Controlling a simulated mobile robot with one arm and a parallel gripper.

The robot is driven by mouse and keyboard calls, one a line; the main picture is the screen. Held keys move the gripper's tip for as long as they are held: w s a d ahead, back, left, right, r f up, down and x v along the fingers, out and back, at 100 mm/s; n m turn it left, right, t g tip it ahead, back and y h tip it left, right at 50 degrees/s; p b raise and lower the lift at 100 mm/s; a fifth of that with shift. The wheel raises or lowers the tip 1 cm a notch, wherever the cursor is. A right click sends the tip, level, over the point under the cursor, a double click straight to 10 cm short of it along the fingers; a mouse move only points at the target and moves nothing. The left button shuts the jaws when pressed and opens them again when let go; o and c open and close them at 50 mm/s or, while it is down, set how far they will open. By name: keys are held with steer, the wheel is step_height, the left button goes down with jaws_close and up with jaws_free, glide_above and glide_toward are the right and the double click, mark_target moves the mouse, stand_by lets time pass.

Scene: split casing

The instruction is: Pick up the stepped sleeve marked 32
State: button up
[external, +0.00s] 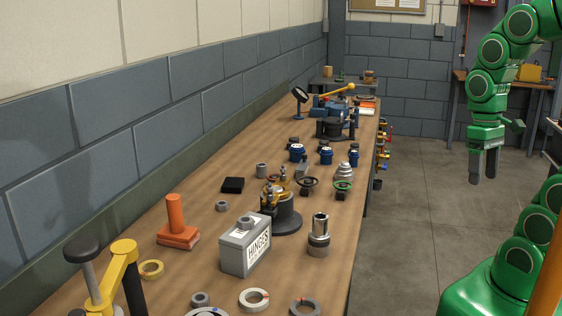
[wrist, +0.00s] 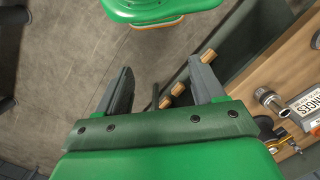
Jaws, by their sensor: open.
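A stepped, shiny metal sleeve (external: 319,236) stands upright on the workbench (external: 338,262), near its right edge and just right of the HINGES box. What looks like the same sleeve shows at the right of the wrist view (wrist: 271,101). No 32 is readable on it. A smaller stepped grey piece (external: 344,172) stands farther back, also without a readable mark. My gripper (external: 483,178) is open and empty, pointing down over the floor to the right of the bench, well apart from both pieces. Its two spread fingers show in the wrist view (wrist: 160,75).
The grey HINGES box (external: 245,246) and a dark round fixture (external: 287,215) stand close to the sleeve. Blue pieces (external: 326,156) stand farther back. The floor (external: 410,215) beside the bench is clear.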

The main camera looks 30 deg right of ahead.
steer(key=shift+d+f, duration=0.15)
steer(key=shift+d, duration=0.45)
steer(key=m+g+y, duration=0.1)
steer(key=m+y, duration=1.2)
steer(key=m, duration=0.3)
glide_toward(326, 215)
steer(key=a, duration=0.1)
steer(key=a+f, duration=0.1)
steer(key=w+a+f, duration=0.1)
steer(key=a, duration=0.1)
steer(key=shift+f, duration=0.1)
steer(key=shift+x, duration=1.3)
steer(key=s+a, duration=0.1)
steer(key=s+a+f, duration=0.1)
steer(key=shift+a+f, duration=0.1)
steer(key=shift+a, duration=0.3)
steer(key=shift+x, duration=0.85)
steer(key=shift+w+f, duration=0.1)
steer(key=shift+w, duration=0.05)
